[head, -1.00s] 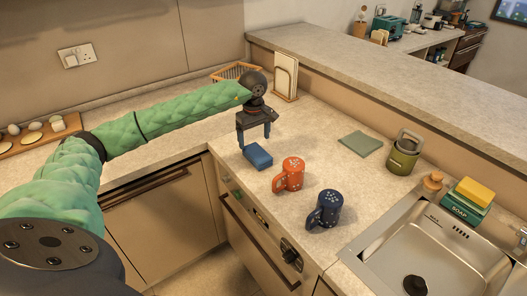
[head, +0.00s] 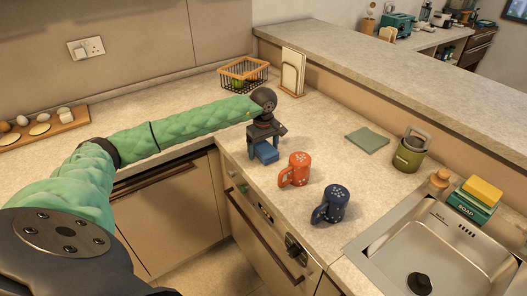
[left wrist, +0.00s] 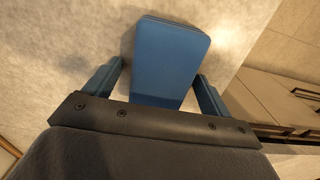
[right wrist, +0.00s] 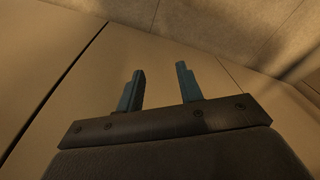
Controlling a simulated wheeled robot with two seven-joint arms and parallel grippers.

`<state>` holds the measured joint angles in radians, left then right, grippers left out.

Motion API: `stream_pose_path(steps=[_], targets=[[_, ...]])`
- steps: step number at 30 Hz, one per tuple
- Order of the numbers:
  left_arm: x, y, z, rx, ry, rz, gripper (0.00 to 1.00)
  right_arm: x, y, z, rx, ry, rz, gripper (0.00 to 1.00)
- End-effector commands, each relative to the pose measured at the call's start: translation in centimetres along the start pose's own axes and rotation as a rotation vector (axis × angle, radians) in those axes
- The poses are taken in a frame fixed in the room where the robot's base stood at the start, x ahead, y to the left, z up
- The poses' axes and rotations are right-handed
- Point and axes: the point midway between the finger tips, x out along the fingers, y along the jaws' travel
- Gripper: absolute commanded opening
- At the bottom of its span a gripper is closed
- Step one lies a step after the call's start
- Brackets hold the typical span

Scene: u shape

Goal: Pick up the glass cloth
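A blue, thick, block-like item (head: 266,153), which may be the folded glass cloth, lies on the counter near its front edge. My left gripper (head: 266,143) is right above it, fingers pointing down. In the left wrist view the blue item (left wrist: 170,60) sits between the two spread fingers of the left gripper (left wrist: 158,85), with gaps on both sides. A flat grey-green cloth (head: 367,140) lies further back on the counter, apart from the gripper. My right gripper (right wrist: 160,85) is open and empty, facing beige panels; it is not in the head view.
An orange mug (head: 296,170) and a dark blue mug (head: 332,204) stand close to the right of the blue item. A green canister (head: 409,152), the sink (head: 440,245) and a soap box (head: 470,207) are further right. A wire basket (head: 243,73) and a board rack (head: 293,72) stand behind.

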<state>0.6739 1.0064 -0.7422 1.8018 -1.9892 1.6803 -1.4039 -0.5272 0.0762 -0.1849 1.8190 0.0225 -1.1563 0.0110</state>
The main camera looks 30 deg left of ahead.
Motion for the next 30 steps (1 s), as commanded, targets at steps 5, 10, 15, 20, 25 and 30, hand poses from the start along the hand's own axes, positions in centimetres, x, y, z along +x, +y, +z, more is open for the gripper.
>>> stream_pose_path(steps=[5, 10, 15, 20, 25, 30], targets=[[0.0, 0.0, 0.0, 0.000, 0.000, 0.000, 0.48, 0.1, 0.0, 0.2, 0.000, -0.003, 0.001, 0.36], [0.0, 0.0, 0.0, 0.000, 0.000, 0.000, 0.35, 0.1, 0.1, 0.3, -0.002, -0.005, 0.002, 0.36], [-0.1, 0.0, 0.0, 0.000, 0.000, 0.001, 0.35, 0.1, 0.2, 0.4, -0.002, -0.006, 0.003, 0.36], [-1.3, 0.0, 0.0, 0.001, 0.002, 0.002, 0.35, 0.1, 0.3, 0.4, -0.002, -0.002, 0.003, 0.36], [-4.1, 0.1, 0.0, 0.001, 0.002, 0.003, 0.35, 1.0, 0.3, 1.0, -0.001, -0.010, 0.004, 0.36], [-5.5, 2.5, 0.5, 0.002, -0.001, 0.003, 0.35, 2.1, 0.5, 1.7, -0.002, -0.021, 0.006, 0.36]])
